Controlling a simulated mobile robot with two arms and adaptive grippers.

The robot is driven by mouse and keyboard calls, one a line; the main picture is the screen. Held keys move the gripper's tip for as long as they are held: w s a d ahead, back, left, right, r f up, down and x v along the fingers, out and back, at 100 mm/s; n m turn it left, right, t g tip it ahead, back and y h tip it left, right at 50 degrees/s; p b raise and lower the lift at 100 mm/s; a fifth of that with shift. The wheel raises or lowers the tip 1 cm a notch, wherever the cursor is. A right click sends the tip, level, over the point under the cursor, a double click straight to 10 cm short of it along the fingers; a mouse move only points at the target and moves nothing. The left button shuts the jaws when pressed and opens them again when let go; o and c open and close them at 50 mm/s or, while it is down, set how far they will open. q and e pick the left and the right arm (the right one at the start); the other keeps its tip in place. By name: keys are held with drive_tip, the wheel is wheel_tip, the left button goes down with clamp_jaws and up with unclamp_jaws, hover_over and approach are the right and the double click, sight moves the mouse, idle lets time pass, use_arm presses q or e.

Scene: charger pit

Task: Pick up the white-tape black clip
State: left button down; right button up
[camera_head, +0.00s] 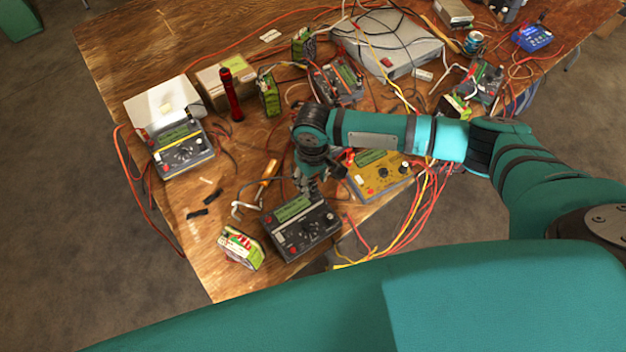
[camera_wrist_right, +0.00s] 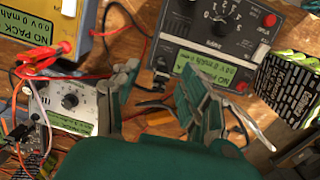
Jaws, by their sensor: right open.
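Two small black clip-like pieces, one nearer the front (camera_head: 197,213) and one just behind it (camera_head: 213,196), lie on the left part of the wooden table. I cannot make out white tape on either, so I cannot tell which is the white-tape black clip. My right gripper (camera_head: 309,186) points down over the table, behind the dark grey charger (camera_head: 301,224) and well to the right of those pieces. In the right wrist view its fingers (camera_wrist_right: 160,88) are spread apart. Dark leads show between and beyond them, with nothing visibly gripped. My left gripper is out of view.
A yellow charger (camera_head: 381,176) stands right of the gripper. A green-and-white battery pack (camera_head: 240,248) is by the front edge. A grey charger (camera_head: 183,149), a red torch (camera_head: 231,95) and many loose cables crowd the back. The left-front table is fairly clear.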

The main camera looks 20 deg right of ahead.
sight(313, 180)
drive_tip(key=shift+f, duration=0.5)
clamp_jaws()
wheel_tip(313, 180, up, 10)
drive_tip(key=shift+r+b, duration=0.1)
drive_tip(key=shift+b, duration=0.55)
